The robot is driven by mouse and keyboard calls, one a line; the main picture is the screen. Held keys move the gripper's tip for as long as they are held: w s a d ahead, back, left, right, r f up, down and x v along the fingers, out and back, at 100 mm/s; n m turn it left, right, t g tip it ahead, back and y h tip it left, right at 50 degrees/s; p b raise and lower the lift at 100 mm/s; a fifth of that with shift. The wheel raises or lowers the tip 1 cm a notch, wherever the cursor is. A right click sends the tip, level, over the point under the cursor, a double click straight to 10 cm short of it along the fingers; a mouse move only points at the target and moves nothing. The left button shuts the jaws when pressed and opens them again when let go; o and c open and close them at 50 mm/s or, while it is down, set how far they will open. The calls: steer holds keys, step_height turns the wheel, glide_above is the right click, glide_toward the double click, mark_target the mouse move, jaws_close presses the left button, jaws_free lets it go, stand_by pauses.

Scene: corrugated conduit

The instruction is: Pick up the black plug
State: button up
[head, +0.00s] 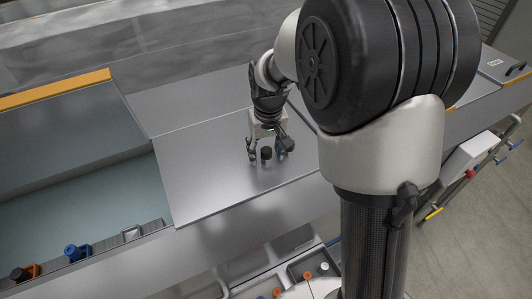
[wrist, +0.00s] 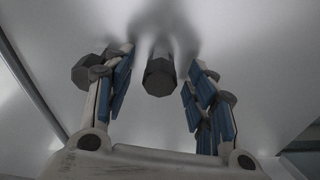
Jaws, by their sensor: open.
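The black plug (head: 266,153) stands on a flat grey metal panel (head: 210,175) in the head view. My gripper (head: 268,152) is open, pointing down, with one finger on each side of the plug. In the wrist view the plug (wrist: 159,76) shows as a dark faceted piece between the blue-padded fingers of my gripper (wrist: 160,85). There is a visible gap between the plug and each finger. The plug's lower end blends into a dark shadow or reflection on the panel.
An open trough (head: 80,215) with a pale floor lies left of the panel. Blue (head: 76,252) and orange-black (head: 24,272) fittings sit along its front edge. An orange strip (head: 55,88) runs along the back left. Small coloured caps (head: 307,276) sit in a tray below the panel.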

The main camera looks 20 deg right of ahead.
steer(key=shift+s, duration=0.1)
jaws_close()
stand_by(0.7)
